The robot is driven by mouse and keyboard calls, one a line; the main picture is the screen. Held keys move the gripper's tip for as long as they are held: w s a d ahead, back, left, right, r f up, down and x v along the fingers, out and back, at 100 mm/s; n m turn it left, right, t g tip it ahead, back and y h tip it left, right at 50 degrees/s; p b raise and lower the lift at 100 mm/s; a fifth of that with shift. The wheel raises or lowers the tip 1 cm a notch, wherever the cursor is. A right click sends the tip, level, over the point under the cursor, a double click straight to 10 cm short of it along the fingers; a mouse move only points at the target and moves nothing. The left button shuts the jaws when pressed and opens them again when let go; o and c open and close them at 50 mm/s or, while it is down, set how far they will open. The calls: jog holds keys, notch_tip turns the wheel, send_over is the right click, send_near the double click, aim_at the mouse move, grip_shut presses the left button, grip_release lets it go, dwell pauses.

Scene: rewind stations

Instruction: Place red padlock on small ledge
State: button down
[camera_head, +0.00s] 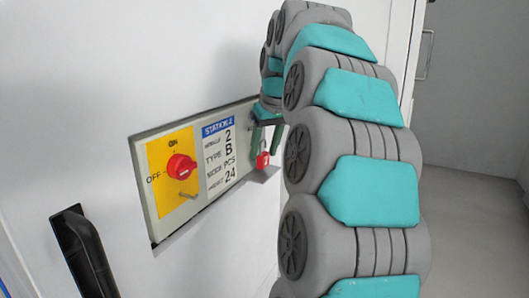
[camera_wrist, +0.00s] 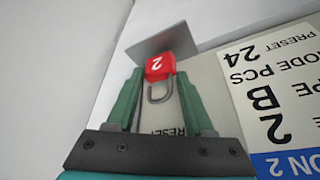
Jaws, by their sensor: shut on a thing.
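The red padlock (camera_head: 263,160) hangs below my gripper (camera_head: 266,137) at the right end of the station panel. In the wrist view, its red body (camera_wrist: 160,66) bears a white "2", and its grey shackle points back toward the palm. The green fingers of my gripper (camera_wrist: 158,84) are shut on the padlock. The small ledge (camera_wrist: 157,39) is a plain grey plate just beyond the padlock body. In the head view the ledge (camera_head: 264,175) shows only in part below the padlock. I cannot tell whether padlock and ledge touch.
The station panel (camera_head: 220,148) carries a label reading 2, B, PCS, 24. A red rotary switch (camera_head: 181,168) on a yellow plate (camera_head: 160,187) and a small metal hasp or pin are at its left. A black handle (camera_head: 84,252) sticks out at lower left.

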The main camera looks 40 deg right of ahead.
jog(key=shift+f, duration=0.55)
jog(key=shift+f, duration=0.15)
jog(key=c, duration=0.6)
grip_release()
jog(key=shift+o, duration=0.2)
jog(key=shift+s+r, duration=0.15)
jog(key=shift+r, duration=0.55)
jog(key=d+p+v, duration=0.1)
jog(key=p+v, duration=0.1)
jog(key=v, duration=0.9)
jog(key=shift+a+p, duration=0.3)
jog(key=shift+a, duration=0.15)
